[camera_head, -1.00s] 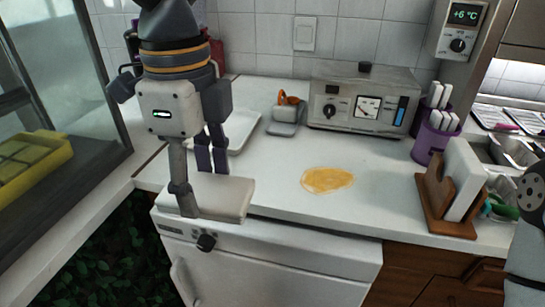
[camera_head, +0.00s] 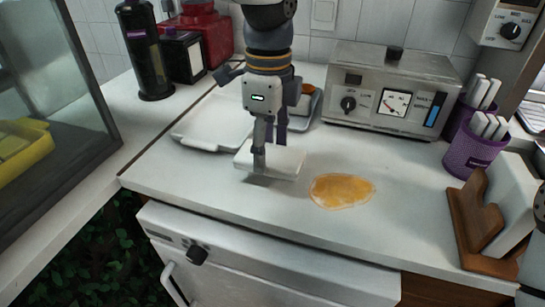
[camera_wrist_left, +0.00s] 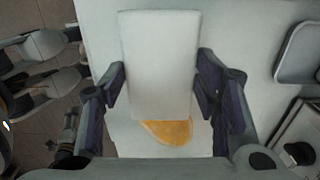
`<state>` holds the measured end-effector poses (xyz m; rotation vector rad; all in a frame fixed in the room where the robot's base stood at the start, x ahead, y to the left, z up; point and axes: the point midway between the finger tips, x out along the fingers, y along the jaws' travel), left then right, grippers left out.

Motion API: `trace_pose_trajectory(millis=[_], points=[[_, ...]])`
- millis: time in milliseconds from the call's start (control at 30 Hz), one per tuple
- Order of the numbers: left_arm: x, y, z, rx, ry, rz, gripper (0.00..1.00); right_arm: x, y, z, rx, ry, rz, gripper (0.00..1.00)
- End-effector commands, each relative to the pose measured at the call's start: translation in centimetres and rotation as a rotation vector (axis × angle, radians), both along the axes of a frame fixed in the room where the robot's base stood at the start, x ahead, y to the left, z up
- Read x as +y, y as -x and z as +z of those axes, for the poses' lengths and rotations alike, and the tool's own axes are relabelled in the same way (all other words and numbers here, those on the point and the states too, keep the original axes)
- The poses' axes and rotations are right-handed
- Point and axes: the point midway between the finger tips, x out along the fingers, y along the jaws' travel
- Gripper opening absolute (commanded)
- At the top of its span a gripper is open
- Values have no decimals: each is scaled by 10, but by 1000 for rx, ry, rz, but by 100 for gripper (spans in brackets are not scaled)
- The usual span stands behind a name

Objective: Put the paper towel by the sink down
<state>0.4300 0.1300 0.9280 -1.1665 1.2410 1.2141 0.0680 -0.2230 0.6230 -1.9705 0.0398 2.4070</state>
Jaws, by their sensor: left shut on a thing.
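My left gripper (camera_head: 270,145) is shut on a white, flat paper towel stack (camera_head: 283,161). In the left wrist view the towel (camera_wrist_left: 158,60) sits between both fingers of the gripper (camera_wrist_left: 160,90). It is held roughly level over the white counter (camera_head: 215,185), left of an orange-yellow spill (camera_head: 342,190). A shadow shows under it, and it looks slightly above the counter. The spill also shows partly behind the towel in the left wrist view (camera_wrist_left: 170,132). No sink is clearly visible. My right gripper is out of view; only part of my right arm shows at the right edge.
A wooden holder (camera_head: 470,225) with white sheets stands at the right, near purple cups (camera_head: 472,155) of white-handled utensils. A metal appliance (camera_head: 388,95) stands behind the spill. A white tray (camera_head: 205,125) lies at left. The counter's front middle is clear.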

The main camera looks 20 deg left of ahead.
Motion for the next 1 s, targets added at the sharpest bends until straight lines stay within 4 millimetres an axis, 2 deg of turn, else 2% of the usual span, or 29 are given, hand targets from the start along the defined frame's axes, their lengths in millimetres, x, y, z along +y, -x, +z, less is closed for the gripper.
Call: trace_pose_trajectory(millis=[100, 267, 567, 600, 667, 1000], points=[[-2, -9, -12, -1, 0, 0, 30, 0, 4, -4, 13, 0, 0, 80], [-2, -8, -37, -4, -1, 0, 30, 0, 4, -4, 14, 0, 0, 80], [-2, -8, -39, -8, -1, 1, 30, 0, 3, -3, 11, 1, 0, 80], [-2, -8, -40, -9, -1, 1, 60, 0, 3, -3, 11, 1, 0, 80], [-2, -8, -39, -9, -1, 1, 74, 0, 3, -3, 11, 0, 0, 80], [-2, -8, -38, -9, -1, 1, 76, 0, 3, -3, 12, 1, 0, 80]])
